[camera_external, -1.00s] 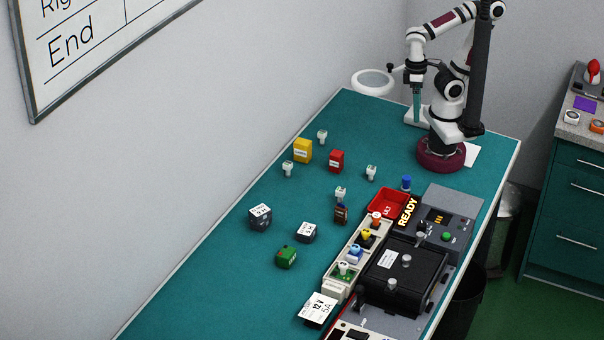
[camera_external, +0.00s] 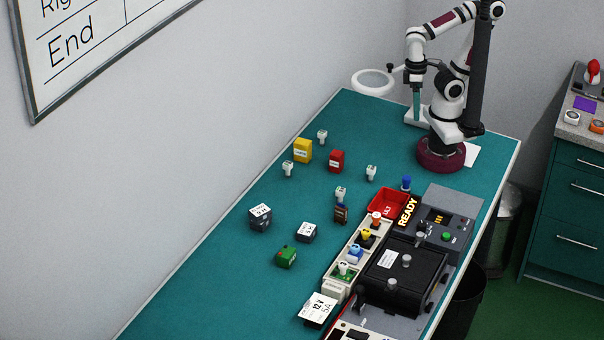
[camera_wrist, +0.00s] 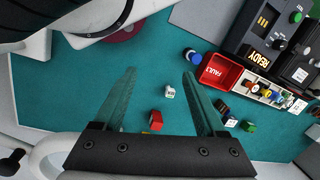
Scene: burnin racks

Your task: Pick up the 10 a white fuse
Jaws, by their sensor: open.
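Several small white fuses stand on the teal table in the external view: one at the back (camera_external: 322,136), one left of the yellow block (camera_external: 288,168), one right of the red block (camera_external: 371,172) and one nearer the middle (camera_external: 340,193). Their ratings are too small to read, so I cannot tell which is 10 A. The wrist view shows one white fuse (camera_wrist: 170,92) beyond and between my fingers and another (camera_wrist: 231,121) past the right finger. My gripper (camera_wrist: 159,73) is open and empty, with teal fingers. In the external view it hangs near my base, away from the fuses.
A yellow block (camera_external: 303,150), red block (camera_external: 337,160), dark blocks (camera_external: 260,217) and green block (camera_external: 286,257) are scattered on the table. A red bin (camera_external: 383,201), a row of coloured parts and a grey test station (camera_external: 456,208) fill the right side. The left side is clear.

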